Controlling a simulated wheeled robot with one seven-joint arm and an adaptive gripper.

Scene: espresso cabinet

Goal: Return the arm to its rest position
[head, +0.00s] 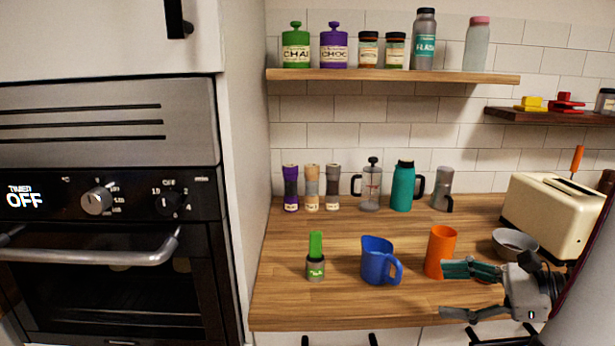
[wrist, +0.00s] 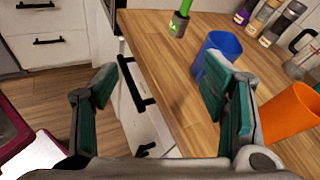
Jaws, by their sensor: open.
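My gripper (head: 458,290) is at the right of the head view, over the front edge of the wooden counter (head: 345,301). Its fingers are apart and nothing is between them. In the wrist view my gripper (wrist: 160,100) shows two green-padded fingers spread wide, with the counter edge and drawer fronts behind the gap. The orange cup (head: 440,250) stands upright just behind the upper finger in the head view. In the wrist view the orange cup (wrist: 290,112) is right of the right finger; I cannot tell whether they touch.
A blue jug (head: 377,262) and a small pot with a green top (head: 316,262) stand left of the gripper. A bowl (head: 514,243) and toaster (head: 553,215) are at the right. Grinders, a French press (head: 371,188) and a teal flask (head: 403,188) line the back.

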